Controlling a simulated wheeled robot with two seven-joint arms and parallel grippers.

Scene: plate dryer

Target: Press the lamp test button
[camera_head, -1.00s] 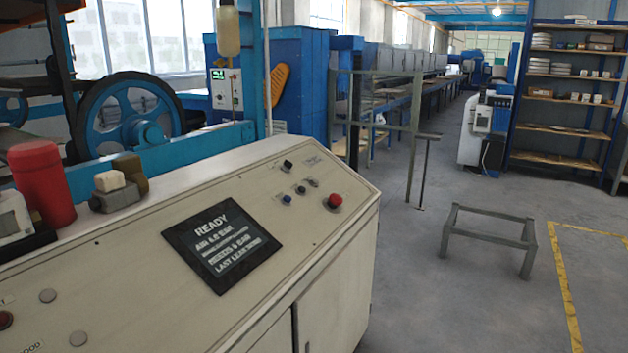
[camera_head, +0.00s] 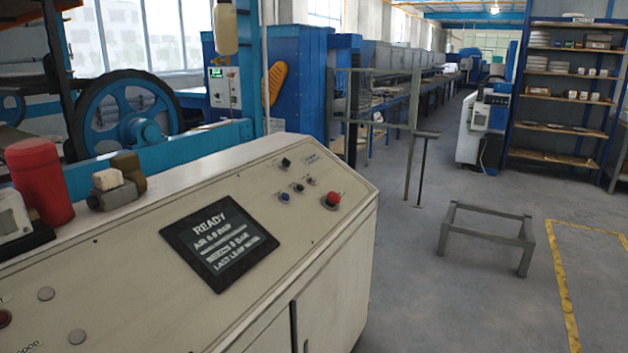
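A slanted beige control console (camera_head: 130,270) fills the lower left of the head view. Its dark screen (camera_head: 220,243) reads READY, with smaller lines below. To the right of the screen are a black knob (camera_head: 286,162), a blue button (camera_head: 284,197), small dark controls (camera_head: 299,187) and a large red button (camera_head: 333,199). I cannot read which one is the lamp test button. Neither gripper is in view.
A red cylinder (camera_head: 40,182) and small blocks (camera_head: 117,187) stand on the console's back ledge. A blue machine with a large wheel (camera_head: 125,117) is behind. A low grey frame (camera_head: 488,232) stands on the floor at right. The floor between console and frame is clear.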

